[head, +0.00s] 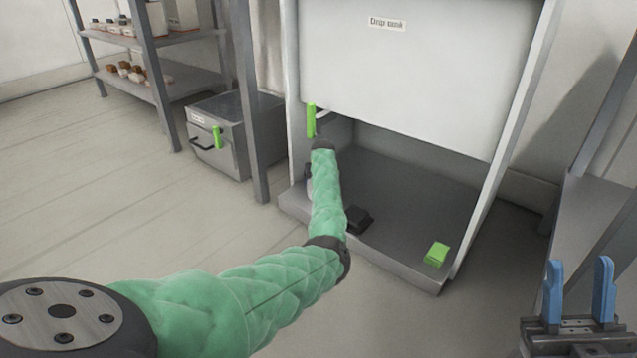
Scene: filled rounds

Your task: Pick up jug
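I cannot make out a jug clearly. A small pale-grey shape (308,182) shows at the left edge of my green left arm, inside the open lower bay of the drip rack, and is mostly hidden by the arm. My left arm reaches from the lower left into the front of that bay. Its gripper is not visible. My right gripper (579,291) is at the lower right, its two blue fingers upright, apart and empty, well away from the rack.
The white drip rack (420,75) has a dark floor bearing a black object (358,219) and a green block (437,254). A green bar (311,120) is at its left post. A grey box (232,130) and shelving (190,82) stand left. The left floor is clear.

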